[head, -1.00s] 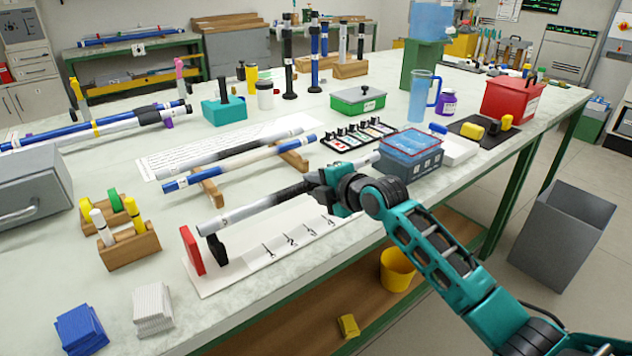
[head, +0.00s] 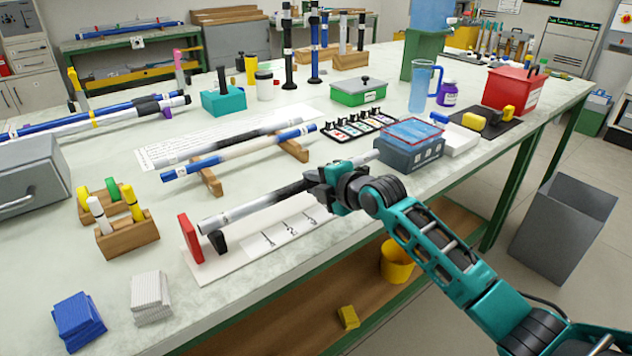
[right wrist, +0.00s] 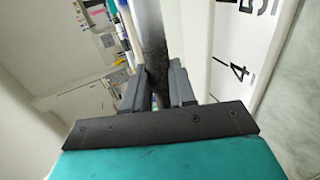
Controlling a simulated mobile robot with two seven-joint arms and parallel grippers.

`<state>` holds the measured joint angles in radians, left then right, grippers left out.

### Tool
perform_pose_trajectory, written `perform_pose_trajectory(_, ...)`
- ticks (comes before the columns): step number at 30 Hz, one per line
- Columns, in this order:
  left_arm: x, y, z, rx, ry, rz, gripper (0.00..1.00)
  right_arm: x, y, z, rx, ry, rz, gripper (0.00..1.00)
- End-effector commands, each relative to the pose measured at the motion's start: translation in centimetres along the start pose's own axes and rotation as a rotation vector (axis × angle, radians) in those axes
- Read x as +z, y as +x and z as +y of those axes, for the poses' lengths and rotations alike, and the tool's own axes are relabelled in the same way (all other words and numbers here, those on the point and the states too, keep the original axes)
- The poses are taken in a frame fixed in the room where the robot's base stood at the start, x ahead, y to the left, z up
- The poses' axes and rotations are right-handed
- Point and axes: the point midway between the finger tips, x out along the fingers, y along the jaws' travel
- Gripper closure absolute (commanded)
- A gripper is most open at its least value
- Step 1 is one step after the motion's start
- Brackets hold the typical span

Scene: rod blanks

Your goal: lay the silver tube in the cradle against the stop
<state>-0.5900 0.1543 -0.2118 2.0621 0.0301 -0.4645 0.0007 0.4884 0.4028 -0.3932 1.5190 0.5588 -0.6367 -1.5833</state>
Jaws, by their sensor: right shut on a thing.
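The silver tube (head: 245,210) has a dark, blackish section toward its right part. My right gripper (head: 322,192) is shut on that dark part, which also shows between the fingers in the right wrist view (right wrist: 152,62). The cradle is a white base plate (head: 262,250) with a black support (head: 218,242) and a red upright stop (head: 189,238) at its left end. The tube's left end is over the black support, close to the red stop. I cannot tell whether it touches either. The far part of the cradle is hidden behind the tube and gripper. My left gripper is out of view.
A blue-and-white tube (head: 240,153) lies on wooden rests (head: 208,178) behind, with a grey tube (head: 225,145) beside it. A wooden block with coloured pegs (head: 127,238) stands left of the cradle. A grey-blue box (head: 408,150) stands right, near my arm.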

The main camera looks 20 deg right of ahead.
Motion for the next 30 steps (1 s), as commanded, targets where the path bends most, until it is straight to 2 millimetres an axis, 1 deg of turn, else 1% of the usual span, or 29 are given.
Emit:
perform_pose_trajectory(10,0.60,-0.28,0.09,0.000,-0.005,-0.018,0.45,-0.49,-0.01,0.08,0.001,0.001,0.001,1.00)
perform_pose_trajectory(23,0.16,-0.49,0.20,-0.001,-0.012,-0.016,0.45,-1.00,-0.01,0.09,0.002,0.001,0.001,1.00)
perform_pose_trajectory(24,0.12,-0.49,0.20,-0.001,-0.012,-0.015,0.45,-1.02,0.00,0.07,0.002,0.001,0.001,0.74)
perform_pose_trajectory(30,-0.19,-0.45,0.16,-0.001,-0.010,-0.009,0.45,-0.99,0.01,0.04,0.001,0.000,0.001,0.55)
